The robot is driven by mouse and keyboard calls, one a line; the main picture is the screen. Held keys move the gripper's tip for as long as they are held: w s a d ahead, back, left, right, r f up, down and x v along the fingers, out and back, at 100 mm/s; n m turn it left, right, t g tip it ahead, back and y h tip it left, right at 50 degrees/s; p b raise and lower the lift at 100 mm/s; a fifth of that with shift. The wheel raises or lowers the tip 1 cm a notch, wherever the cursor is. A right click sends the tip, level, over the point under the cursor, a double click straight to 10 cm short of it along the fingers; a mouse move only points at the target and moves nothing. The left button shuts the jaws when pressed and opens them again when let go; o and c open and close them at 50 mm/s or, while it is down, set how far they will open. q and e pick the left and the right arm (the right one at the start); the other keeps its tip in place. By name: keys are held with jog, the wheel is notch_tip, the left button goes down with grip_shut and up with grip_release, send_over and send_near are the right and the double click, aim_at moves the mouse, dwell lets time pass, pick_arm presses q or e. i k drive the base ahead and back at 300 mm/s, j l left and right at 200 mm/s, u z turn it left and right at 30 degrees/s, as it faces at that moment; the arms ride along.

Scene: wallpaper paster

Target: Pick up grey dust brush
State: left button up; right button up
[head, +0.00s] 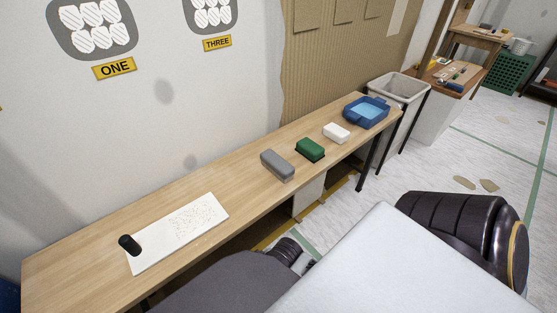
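A grey block-shaped object, which looks like the grey dust brush (277,165), lies on the long wooden table (90,260), near its front edge and right of the table's middle. It appears free, with nothing touching it. Neither of my grippers shows in the head view. Only parts of my own body show at the bottom and lower right.
Right of the grey brush stand a green block (310,149), a white block (336,133) and a blue tray (355,119). A white patterned sheet (165,245) and a black cylinder (129,244) lie at left. A pale bin (403,88) stands beyond the table's right end.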

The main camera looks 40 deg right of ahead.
aim_at(283, 171)
jog(key=z, duration=1.3)
jog(key=i+l+u, duration=0.1)
jog(key=l+u, duration=1.15)
jog(key=k+l+u, duration=0.1)
jog(key=l+u, duration=0.3)
jog(key=j, duration=0.1)
